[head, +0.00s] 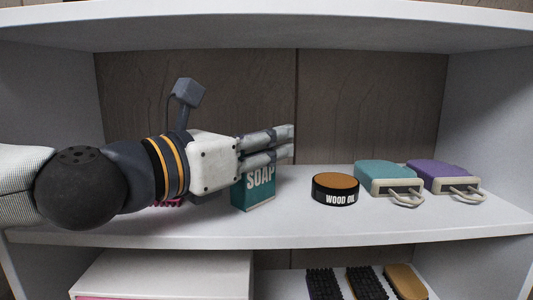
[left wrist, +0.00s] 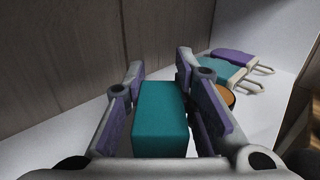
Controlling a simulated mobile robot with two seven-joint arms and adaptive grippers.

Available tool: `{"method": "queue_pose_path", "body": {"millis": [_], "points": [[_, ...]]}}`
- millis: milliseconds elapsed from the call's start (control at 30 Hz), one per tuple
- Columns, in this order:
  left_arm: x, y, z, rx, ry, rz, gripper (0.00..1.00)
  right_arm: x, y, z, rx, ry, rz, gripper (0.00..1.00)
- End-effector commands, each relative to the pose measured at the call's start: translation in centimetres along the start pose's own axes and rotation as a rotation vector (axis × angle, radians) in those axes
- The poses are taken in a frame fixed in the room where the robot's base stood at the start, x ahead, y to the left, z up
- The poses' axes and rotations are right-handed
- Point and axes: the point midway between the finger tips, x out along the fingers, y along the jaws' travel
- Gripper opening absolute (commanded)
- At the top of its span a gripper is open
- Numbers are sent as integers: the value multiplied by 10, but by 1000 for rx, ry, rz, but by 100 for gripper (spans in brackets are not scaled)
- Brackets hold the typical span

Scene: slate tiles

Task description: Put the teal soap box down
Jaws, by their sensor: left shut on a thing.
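The teal soap box (head: 258,195) stands upright on the upper white shelf or just above it; I cannot tell whether its base touches. Its front reads "SOAP", and its upper part is hidden by my fingers. My left gripper (head: 283,146) reaches in from the left and is shut on the box. In the left wrist view the plain teal box (left wrist: 160,115) sits between the two finger pads. My right gripper is not in view.
A round "WOOD OIL" tin (head: 335,190) stands right of the box, with a small gap. Farther right lie a teal padlock-like item (head: 385,178) and a purple one (head: 436,175). Something pink (head: 168,202) shows under my wrist. Brushes (head: 366,283) lie on the shelf below.

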Motion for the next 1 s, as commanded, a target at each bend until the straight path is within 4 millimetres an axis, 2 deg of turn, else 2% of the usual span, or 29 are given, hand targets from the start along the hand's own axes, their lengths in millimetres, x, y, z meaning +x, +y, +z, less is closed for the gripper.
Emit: {"method": "queue_pose_path", "body": {"millis": [200, 233, 300, 333, 667, 767, 1000], "points": [[0, 0, -1, 0, 2, -1, 0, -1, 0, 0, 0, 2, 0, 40], [-1, 0, -2, 0, 2, -1, 27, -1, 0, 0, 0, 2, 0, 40], [-1, -1, 0, 1, 2, -1, 43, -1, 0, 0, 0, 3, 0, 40], [-1, -1, 0, 1, 2, -1, 45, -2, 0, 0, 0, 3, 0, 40], [-2, -1, 5, 4, 0, -1, 45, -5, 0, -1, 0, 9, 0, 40], [-17, 0, 4, 1, 0, 1, 45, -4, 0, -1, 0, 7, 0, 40], [-74, 0, 5, 2, -2, 2, 45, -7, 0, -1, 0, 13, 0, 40]]}}
